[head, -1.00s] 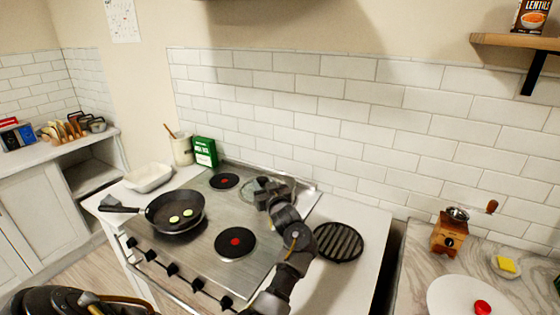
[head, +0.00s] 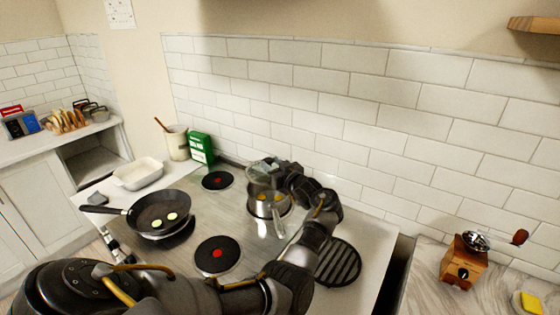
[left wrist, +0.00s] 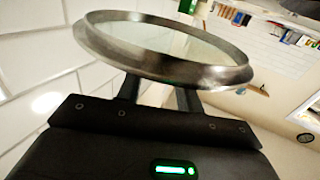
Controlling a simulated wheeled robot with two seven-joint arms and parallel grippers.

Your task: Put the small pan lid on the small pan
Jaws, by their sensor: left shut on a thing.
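The small pan (head: 267,212) is a steel saucepan on the back right of the hob, its handle pointing toward the front. Yellow-orange pieces show inside it. The small pan lid (head: 262,167) is glass with a metal rim. My left gripper (head: 281,172) is shut on it and holds it above the pan's back part, apart from the pan as far as I can see. The lid (left wrist: 165,50) fills the upper part of the left wrist view, just beyond the fingers (left wrist: 158,95); its grasped part is hidden. My right gripper is not in view.
A black frying pan (head: 160,213) with two green-edged slices stands at the hob's left. Two burners (head: 218,180) (head: 218,255) are bare. A green box (head: 200,149) and a utensil crock (head: 177,143) stand behind.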

